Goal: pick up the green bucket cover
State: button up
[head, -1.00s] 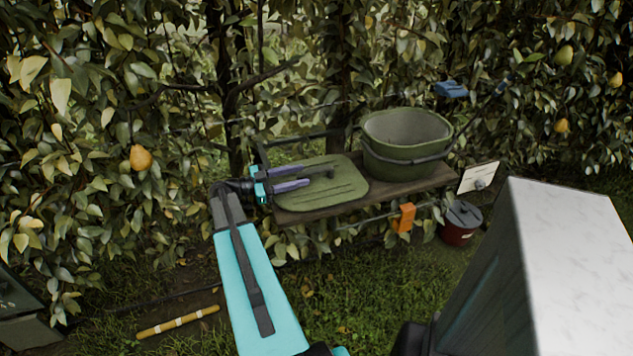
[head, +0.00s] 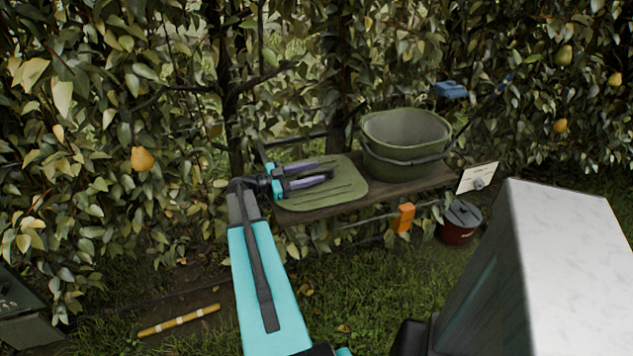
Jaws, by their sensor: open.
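The green bucket cover (head: 333,193) lies flat on a wooden shelf (head: 412,186), left of the green bucket (head: 405,147). The bucket stands upright and open on the same shelf. My gripper (head: 326,171) is open, with its two purple fingers spread over the left and back part of the cover. The fingers point right, and a dark handle on the cover is partly hidden near their tips. I cannot tell whether the fingers touch the cover.
Dense pear foliage surrounds the shelf, with a pear (head: 143,159) at left. A red pot with a dark lid (head: 459,223) and a white sign (head: 478,177) are to the right.

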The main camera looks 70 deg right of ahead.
dwell(0.5)
grip_shut()
jog(key=shift+r+p, duration=0.1)
jog(key=shift+p, duration=0.2)
